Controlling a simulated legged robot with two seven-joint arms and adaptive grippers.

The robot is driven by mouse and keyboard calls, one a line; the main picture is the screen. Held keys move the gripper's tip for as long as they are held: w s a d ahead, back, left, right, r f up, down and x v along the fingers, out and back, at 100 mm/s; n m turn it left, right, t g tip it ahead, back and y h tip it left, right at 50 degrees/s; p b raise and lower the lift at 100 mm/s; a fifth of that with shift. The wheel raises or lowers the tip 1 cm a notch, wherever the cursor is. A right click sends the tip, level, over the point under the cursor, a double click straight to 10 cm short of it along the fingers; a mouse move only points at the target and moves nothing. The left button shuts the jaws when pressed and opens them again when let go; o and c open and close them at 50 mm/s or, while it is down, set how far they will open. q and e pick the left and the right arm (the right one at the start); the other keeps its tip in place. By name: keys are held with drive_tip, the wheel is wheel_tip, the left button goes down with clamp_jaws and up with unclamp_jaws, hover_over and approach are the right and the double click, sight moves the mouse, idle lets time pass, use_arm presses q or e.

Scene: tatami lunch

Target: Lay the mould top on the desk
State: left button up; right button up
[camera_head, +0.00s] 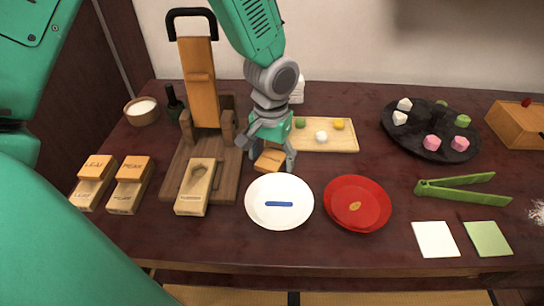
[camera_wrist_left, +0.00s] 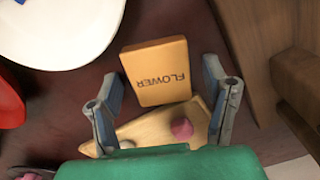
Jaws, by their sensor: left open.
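The mould top (camera_head: 269,161) is an orange-tan wooden block just behind the white plate, right of the press, and seems to lie on the dark desk (camera_head: 330,250). In the left wrist view, the mould top (camera_wrist_left: 157,72) shows its face marked FLOWER. My left gripper (camera_head: 268,152) is open over it, hiding part of it in the head view. The wrist view shows the left gripper's fingers (camera_wrist_left: 163,82) apart on either side, with a clear gap on the right. My right gripper is not in view.
A wooden press (camera_head: 202,85) stands left of my gripper. A white plate (camera_head: 265,214) with a blue strip and a red plate (camera_head: 372,189) are in front. A board (camera_head: 343,146) with sweets lies behind right. LEAF (camera_head: 97,168) and PEAR (camera_head: 132,169) moulds sit left.

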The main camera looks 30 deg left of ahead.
sight(271, 159)
use_arm(q)
wheel_tip(271, 159, up, 12)
drive_tip(key=p, duration=0.4)
idle(0.5)
